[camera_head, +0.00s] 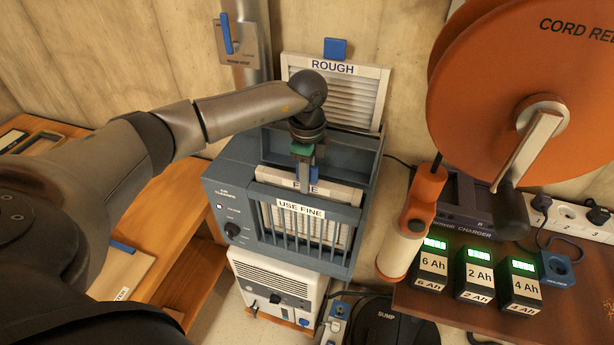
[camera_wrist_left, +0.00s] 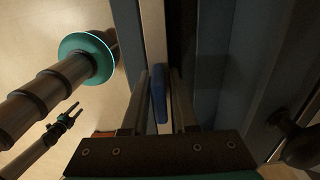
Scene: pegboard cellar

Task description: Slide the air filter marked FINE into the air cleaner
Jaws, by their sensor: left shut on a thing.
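The air cleaner (camera_head: 228,190) is a blue-grey box with a barred front and a "USE FINE" label. The FINE filter (camera_head: 343,192) has a pale frame and stands upright behind the bars. Its top edge shows above the front rail, and its label is partly covered. My left gripper (camera_head: 309,168) points down over the cleaner, shut on the filter's blue tab. The tab (camera_wrist_left: 158,97) shows between the two fingers in the left wrist view. How deep the filter sits is hard to tell. My right gripper is not seen.
The ROUGH filter (camera_head: 372,90) stands upright behind the cleaner against the wall. A white unit (camera_head: 280,287) is beneath the cleaner. To the right are a large orange cord reel (camera_head: 490,85) and several batteries on a brown table (camera_head: 575,318). A wooden bench (camera_head: 180,215) is left.

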